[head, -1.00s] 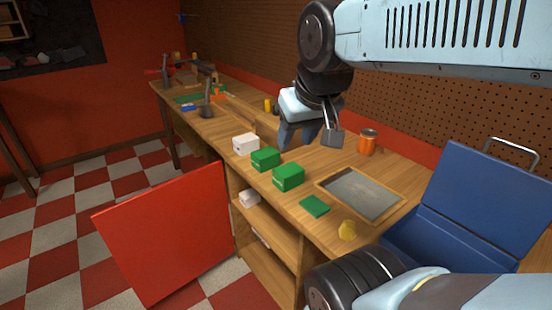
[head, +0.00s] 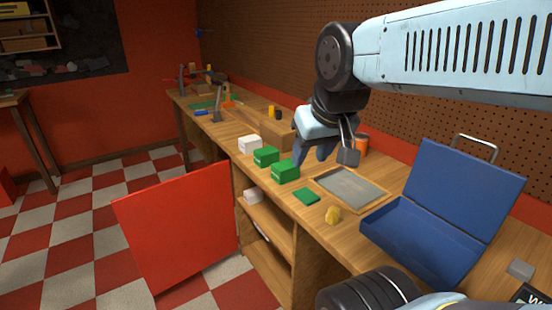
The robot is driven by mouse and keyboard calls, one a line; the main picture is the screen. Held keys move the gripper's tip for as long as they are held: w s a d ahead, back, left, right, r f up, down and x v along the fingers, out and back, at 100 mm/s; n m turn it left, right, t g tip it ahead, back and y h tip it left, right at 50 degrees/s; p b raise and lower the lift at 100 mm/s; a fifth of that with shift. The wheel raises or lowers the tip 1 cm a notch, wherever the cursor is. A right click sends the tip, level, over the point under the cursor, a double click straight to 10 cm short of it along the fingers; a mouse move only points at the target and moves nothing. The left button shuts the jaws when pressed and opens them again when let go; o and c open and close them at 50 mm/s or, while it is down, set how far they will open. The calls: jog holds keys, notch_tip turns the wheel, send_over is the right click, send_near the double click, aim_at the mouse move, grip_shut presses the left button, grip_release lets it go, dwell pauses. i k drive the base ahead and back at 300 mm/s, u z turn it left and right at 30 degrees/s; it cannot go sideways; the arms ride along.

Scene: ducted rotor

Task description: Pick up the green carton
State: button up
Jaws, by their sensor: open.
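Two green cartons stand side by side on the wooden workbench in the head view: one farther back (head: 266,156) and one nearer (head: 285,172). Both are upright boxes. My gripper (head: 325,159) is open and empty, with its fingers pointing down. In the picture it is to the right of and slightly above the nearer carton, apart from it. One finger appears close to that carton's upper right; the exact gap in depth cannot be told.
A white carton (head: 250,144) stands behind the green ones. A grey framed panel (head: 348,188), a flat green piece (head: 306,195) and a yellow lump (head: 333,215) lie in front. An orange can (head: 362,143) is partly hidden by my gripper. An open blue toolbox (head: 445,205) stands right; a red door (head: 178,235) hangs open below.

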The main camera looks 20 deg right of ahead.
aim_at(264, 157)
jog(key=u, duration=0.2)
jog(key=i, duration=0.85)
jog(key=z, duration=0.1)
